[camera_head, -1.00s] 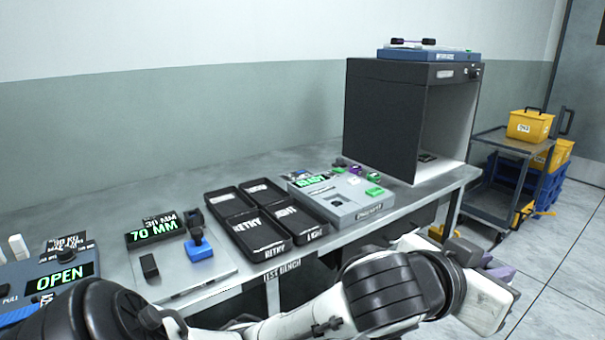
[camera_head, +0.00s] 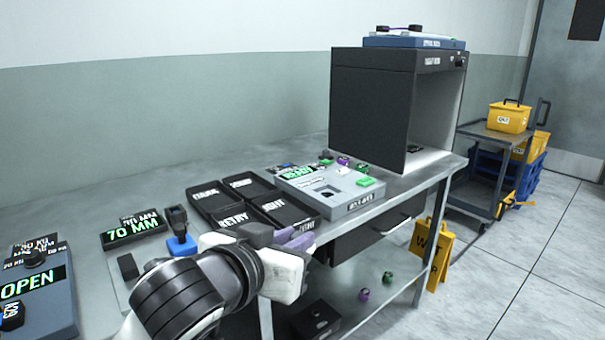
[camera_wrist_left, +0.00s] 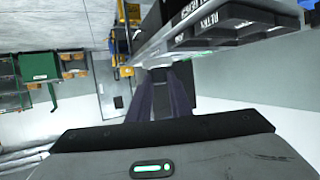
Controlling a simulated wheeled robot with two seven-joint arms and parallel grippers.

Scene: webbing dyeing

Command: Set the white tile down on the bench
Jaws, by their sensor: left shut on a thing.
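My left gripper (camera_head: 292,240) is in front of the bench (camera_head: 412,183), near the front edge beside the black trays. Its purple fingers also show in the left wrist view (camera_wrist_left: 161,98), close together and pointing away from the camera. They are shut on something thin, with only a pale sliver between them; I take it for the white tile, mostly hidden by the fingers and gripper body. I cannot tell its tilt or its gap to the bench. My right gripper is not in view.
Black labelled trays (camera_head: 232,222) and a grey device (camera_head: 345,198) fill the middle of the bench. A dark light booth (camera_head: 372,112) stands behind them. A blue-based tool (camera_head: 181,243) and a 70 MM display (camera_head: 135,230) are at left. The bench's right front corner is bare.

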